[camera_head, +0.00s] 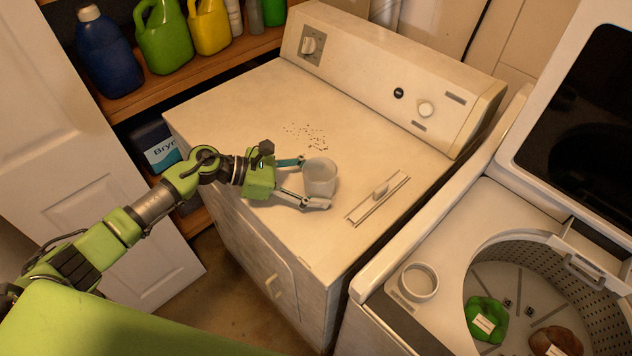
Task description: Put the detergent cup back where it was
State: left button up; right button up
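The detergent cup (321,178), a whitish translucent cup, stands upright on the top of the white dryer (235,105), left of a slotted panel with a small handle. My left gripper (314,183) reaches in from the left, low over the dryer top. Its fingers are spread, one at the cup's upper left and one in front of its lower edge, so the cup lies at the fingertips. I cannot tell whether the fingers touch it. My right gripper is not in view.
Dark specks (308,136) lie behind the cup. The slotted panel (377,199) is to its right. An open washer (400,310) at right has a round white ring (419,281) on its rim and green and brown items inside. A shelf (190,68) at upper left holds several bottles.

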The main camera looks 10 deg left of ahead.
pick_arm(q)
jog(key=shift+r, duration=0.2)
jog(key=b+v, duration=0.3)
jog(key=v, duration=0.8)
jog(key=shift+s+a+f+b, duration=0.1)
jog(key=shift+a+b, duration=0.15)
jog(key=shift+b, duration=0.15)
jog(key=shift+s+a+r, duration=0.1)
jog(key=shift+a+r, duration=0.1)
